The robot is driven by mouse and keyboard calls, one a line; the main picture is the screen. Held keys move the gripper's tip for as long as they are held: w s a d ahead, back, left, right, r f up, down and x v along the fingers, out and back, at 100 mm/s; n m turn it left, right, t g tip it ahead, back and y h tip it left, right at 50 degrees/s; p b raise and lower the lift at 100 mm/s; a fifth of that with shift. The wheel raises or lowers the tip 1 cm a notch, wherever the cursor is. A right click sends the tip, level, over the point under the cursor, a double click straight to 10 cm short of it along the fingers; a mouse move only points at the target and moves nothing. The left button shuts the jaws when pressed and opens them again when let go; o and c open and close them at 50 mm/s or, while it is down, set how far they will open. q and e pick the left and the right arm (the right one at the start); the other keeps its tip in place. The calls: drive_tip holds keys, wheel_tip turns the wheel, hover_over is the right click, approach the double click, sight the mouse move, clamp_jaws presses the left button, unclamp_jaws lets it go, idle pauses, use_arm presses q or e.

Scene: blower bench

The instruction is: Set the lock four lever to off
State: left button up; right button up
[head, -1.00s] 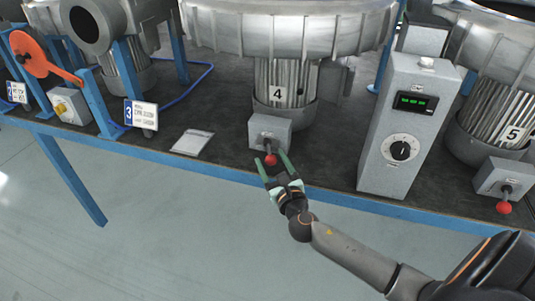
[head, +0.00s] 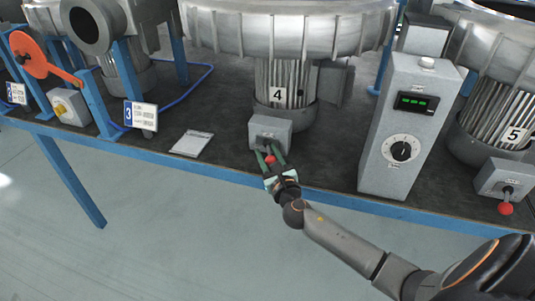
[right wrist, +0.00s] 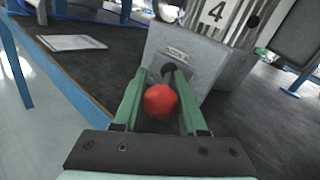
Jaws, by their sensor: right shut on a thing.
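The lock four lever has a red ball knob (head: 270,160) and sticks out from the front of a grey switch box (head: 271,131) below the blower marked 4 (head: 278,95). My right gripper (head: 268,153) has its green fingers on either side of the lever. In the right wrist view the red knob (right wrist: 160,101) sits between the green fingers, whose tips reach the dark lever hole in the grey box (right wrist: 183,62). The fingers are shut on the lever, with the knob nearer the palm. The lever's shaft is mostly hidden behind the knob. My left gripper is not in view.
A grey control cabinet (head: 398,130) with a green display and a dial stands to the right. Another red-knobbed lever (head: 506,208) is at blower 5. A white card (head: 191,143) lies left of the box. The bench's blue front edge (head: 340,203) runs below.

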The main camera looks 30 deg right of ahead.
clamp_jaws()
drive_tip(key=shift+a, duration=0.1)
idle(0.8)
